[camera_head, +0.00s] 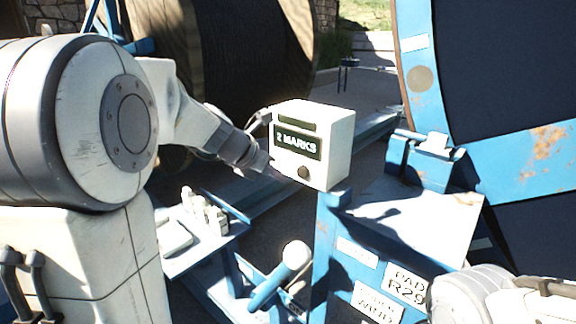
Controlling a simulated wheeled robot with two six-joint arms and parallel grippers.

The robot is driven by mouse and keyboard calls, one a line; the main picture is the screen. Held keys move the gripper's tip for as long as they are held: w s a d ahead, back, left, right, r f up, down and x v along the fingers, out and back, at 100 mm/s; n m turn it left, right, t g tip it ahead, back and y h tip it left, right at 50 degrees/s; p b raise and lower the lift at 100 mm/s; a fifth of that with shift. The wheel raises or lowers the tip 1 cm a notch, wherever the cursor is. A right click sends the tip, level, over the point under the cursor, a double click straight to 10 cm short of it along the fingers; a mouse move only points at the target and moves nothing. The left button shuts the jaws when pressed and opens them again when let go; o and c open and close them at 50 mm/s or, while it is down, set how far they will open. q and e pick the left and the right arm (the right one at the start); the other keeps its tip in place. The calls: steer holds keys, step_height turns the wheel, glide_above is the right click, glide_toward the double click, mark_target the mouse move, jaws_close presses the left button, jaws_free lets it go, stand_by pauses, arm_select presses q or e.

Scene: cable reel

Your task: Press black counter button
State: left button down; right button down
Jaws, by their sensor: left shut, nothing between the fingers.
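The counter (335,145) is a white box on top of a blue post. Its dark front window reads "2 MARKS". The black counter button (303,172) is a small round knob low on its front face. My left arm reaches in from the left, and my left gripper (270,168) is shut and empty. Its tip is at the counter's lower left edge, just left of the button. I cannot tell whether it touches the box; the button itself shows clear of the fingers. My right gripper is out of view; only part of my right arm shows at the bottom right.
A blue post (325,240) holds the counter. A lever with a white knob (296,254) stands below it. A blue-edged side tray (190,255) holds small white items at left. A large blue reel (520,165) fills the right, and a dark reel (250,50) stands behind.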

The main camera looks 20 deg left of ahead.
mark_target(302, 172)
arm_select(q)
steer(key=shift+w+d+f+p, duration=0.3)
steer(key=shift+w+d+f, duration=0.05)
steer(key=shift+w, duration=0.6)
steer(key=shift+w+d+f+p, duration=0.3)
steer(key=shift+w, duration=0.65)
steer(key=shift+w+d+f+p, duration=0.3)
steer(key=shift+w+d+f, duration=0.05)
steer(key=shift+w, duration=0.6)
steer(key=shift+w+d+r+p, duration=0.1)
steer(key=shift+w+d+p, duration=0.1)
steer(key=shift+w+p, duration=0.25)
steer(key=shift+w+d+r+p, duration=0.1)
steer(key=shift+w+d+p, duration=0.05)
steer(key=shift+w+p, duration=0.25)
